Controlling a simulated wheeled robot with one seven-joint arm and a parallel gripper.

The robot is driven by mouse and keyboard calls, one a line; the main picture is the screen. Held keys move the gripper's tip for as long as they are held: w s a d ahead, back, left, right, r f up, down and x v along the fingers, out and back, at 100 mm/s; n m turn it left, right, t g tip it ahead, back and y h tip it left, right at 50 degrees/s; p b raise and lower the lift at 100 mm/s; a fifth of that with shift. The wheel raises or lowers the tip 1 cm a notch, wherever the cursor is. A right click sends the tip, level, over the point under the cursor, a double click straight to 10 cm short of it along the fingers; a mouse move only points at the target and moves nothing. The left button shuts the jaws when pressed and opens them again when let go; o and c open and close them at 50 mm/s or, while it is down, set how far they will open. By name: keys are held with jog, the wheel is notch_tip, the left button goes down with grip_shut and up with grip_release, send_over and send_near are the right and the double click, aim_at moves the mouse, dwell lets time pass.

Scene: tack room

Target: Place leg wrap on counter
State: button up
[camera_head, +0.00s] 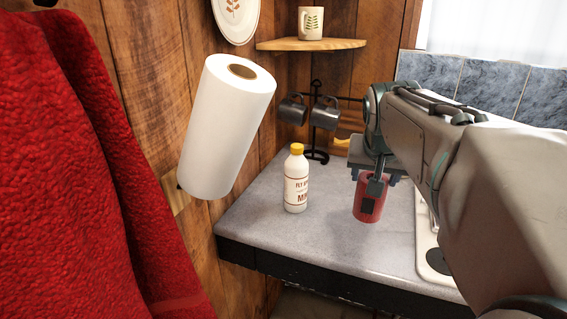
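The leg wrap looks like a red upright roll (359,208) at the counter's right part, left of the sink. My gripper (371,200) points down over it from the arm at the right. One dark finger lies against the near side of the roll; the other finger is hidden behind it. The gripper looks shut on the roll. The grey speckled counter (332,235) lies under it. I cannot tell whether the roll's base touches the counter or hangs slightly above it.
A white bottle with a yellow cap (296,185) stands left of the roll. A mug rack (318,125) with dark mugs stands behind. A paper towel roll (225,125) and red cloth (60,160) hang at left. The sink (430,255) is at right. The front counter is clear.

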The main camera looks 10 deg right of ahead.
jog(key=w+f+p, duration=0.1)
jog(key=w+f, duration=1)
jog(key=shift+w+d+p, duration=0.3)
jog(key=shift+w+p, duration=0.1)
jog(key=shift+f, duration=0.15)
jog(key=o, duration=1.3)
